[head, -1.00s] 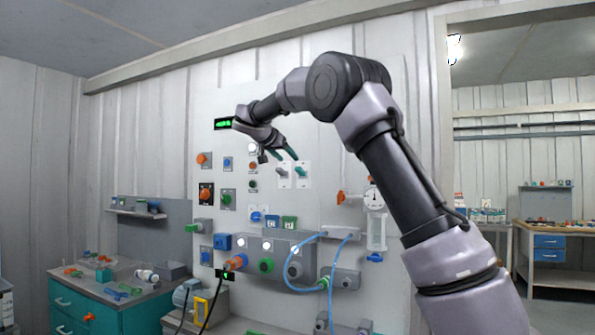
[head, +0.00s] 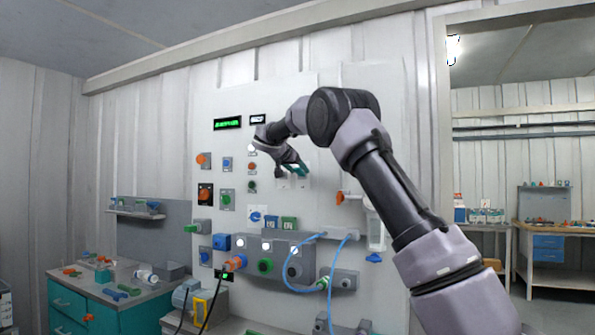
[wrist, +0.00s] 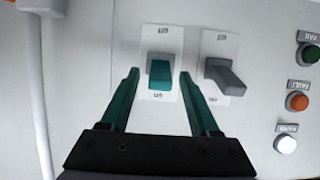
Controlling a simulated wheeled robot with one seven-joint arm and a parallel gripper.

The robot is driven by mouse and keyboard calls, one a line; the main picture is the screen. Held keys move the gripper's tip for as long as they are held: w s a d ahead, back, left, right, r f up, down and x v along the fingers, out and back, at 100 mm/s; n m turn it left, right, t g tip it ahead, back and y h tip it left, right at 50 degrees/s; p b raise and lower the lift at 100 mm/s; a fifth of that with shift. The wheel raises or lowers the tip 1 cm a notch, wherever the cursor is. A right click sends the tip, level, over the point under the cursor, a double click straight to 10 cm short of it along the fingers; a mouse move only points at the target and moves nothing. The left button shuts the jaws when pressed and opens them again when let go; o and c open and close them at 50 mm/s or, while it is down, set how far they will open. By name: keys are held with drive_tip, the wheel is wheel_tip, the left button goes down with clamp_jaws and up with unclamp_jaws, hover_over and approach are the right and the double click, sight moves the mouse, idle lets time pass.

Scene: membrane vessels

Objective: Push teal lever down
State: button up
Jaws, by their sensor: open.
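The teal lever (wrist: 160,72) stands out from its white plate (wrist: 160,38) on the panel, as the wrist view shows. My gripper (wrist: 159,74) is open, with one teal finger on each side of the lever and a gap on both sides. I cannot tell how far the fingertips are from the plate. In the head view my gripper (head: 298,168) is in front of the lever plates, and the teal lever cannot be told apart from the teal fingers there.
A grey lever (wrist: 224,76) on its own plate sits close beside the right finger in the wrist view. Green, orange (wrist: 297,102) and white round lamps or buttons lie farther right.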

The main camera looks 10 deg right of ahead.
clamp_jaws()
drive_tip(key=shift+f, duration=0.15)
drive_tip(key=shift+s+a+f+t+h, duration=0.2)
drive_tip(key=shift+f+t+h, duration=0.1)
drive_tip(key=shift+t+h, duration=0.25)
drive_tip(key=shift+a+f+t+h, duration=0.1)
drive_tip(key=shift+f+t+h, duration=0.5)
drive_tip(key=shift+t, duration=0.45)
drive_tip(key=shift+w+d+f+t+h, duration=0.1)
drive_tip(key=shift+f+t+h, duration=0.3)
drive_tip(key=shift+t+h, duration=0.3)
drive_tip(key=shift+s+d+f+t+h, duration=0.1)
drive_tip(key=shift+f+t+h, duration=0.3)
drive_tip(key=shift+t, duration=0.5)
drive_tip(key=shift+w+f+t+h, duration=0.1)
drive_tip(key=shift+f+t+h, duration=0.25)
drive_tip(key=shift+t+h, duration=0.4)
